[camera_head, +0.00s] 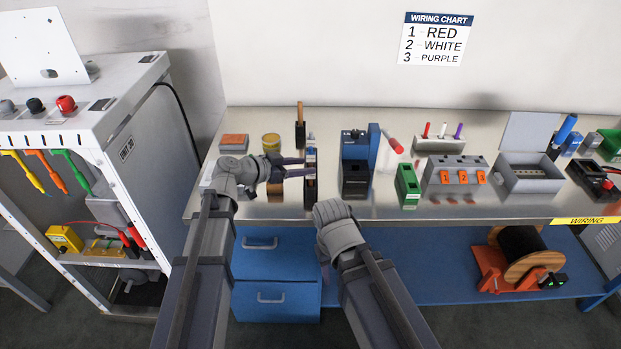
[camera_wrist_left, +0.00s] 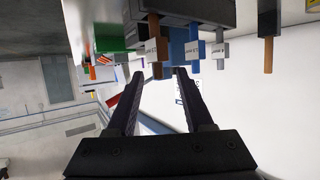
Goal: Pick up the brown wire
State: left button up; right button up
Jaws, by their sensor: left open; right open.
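The brown wire (camera_wrist_left: 154,28) hangs in the left wrist view, in a row beside a blue wire (camera_wrist_left: 194,32) and a grey one. It shows in the gap between the fingertips of my left gripper (camera_wrist_left: 158,75); I cannot tell whether it is touched. In the head view my left gripper (camera_head: 305,167) reaches right over the bench, its open fingers at a narrow upright holder (camera_head: 311,153) seen edge-on. The wire's colour is hard to make out there. My right gripper (camera_head: 336,222) is low at the bench's front edge, its fingertips mostly hidden.
A black block with a brown upright piece (camera_head: 300,112) stands behind. A blue and black device (camera_head: 355,150), a green block (camera_head: 408,183) and a grey numbered block (camera_head: 455,165) are to the right. A yellow tin (camera_head: 271,141) is at the back left. Bare bench (camera_head: 375,208) shows in front.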

aim_at(311, 164)
pick_arm(q)
jog(key=b+x, duration=0.1)
jog(key=x, duration=0.2)
jog(key=shift+w+d+f, duration=0.1)
jog(key=shift+d, duration=0.2)
grip_shut()
dwell(0.3)
